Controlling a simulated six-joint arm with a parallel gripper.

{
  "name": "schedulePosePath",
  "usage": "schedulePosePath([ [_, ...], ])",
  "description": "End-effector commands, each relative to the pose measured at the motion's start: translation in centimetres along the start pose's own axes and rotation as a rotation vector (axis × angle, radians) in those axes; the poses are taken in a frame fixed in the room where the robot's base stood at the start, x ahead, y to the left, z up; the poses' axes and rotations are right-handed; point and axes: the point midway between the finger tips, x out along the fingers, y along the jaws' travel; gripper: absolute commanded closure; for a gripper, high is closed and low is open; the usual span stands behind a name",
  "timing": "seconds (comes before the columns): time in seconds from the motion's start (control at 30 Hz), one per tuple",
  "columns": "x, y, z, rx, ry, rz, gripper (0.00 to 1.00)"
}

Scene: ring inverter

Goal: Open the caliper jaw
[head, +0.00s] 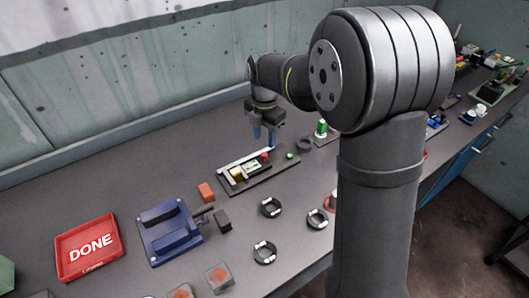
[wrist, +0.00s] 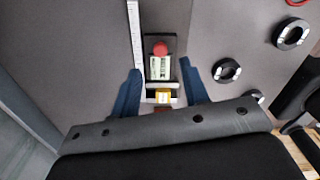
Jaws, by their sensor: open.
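The caliper (head: 252,171) lies on a dark base on the table, with a pale ruler strip (head: 245,161) along its back edge. A red knob (head: 265,155) is at its right end. The wrist view shows the red knob (wrist: 160,48), a pale label (wrist: 160,68) and a yellow block (wrist: 163,97) in line; the ruler strip (wrist: 136,35) runs at the left. My gripper (head: 264,138) is open over the caliper's right end. Its blue fingers (wrist: 160,72) appear on either side of the caliper and hold nothing. The height gap and the jaw opening cannot be told.
A red DONE tray (head: 88,268) and a blue fixture (head: 168,230) with a lever stand left. Orange (head: 206,193) and dark (head: 223,219) blocks are near the fixture. Several black rings (head: 270,208) lie in front. A green button (head: 291,155) is right of the caliper. The back-left table is clear.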

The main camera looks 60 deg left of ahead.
Motion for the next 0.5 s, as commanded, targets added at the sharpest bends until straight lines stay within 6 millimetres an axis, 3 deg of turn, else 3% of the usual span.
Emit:
schedulePosePath([
  [0.2,4.5,-0.1,0.0,0.000,0.002,-0.003,0.59],
  [0.5,7.3,0.0,0.0,0.000,0.000,0.000,0.59],
])
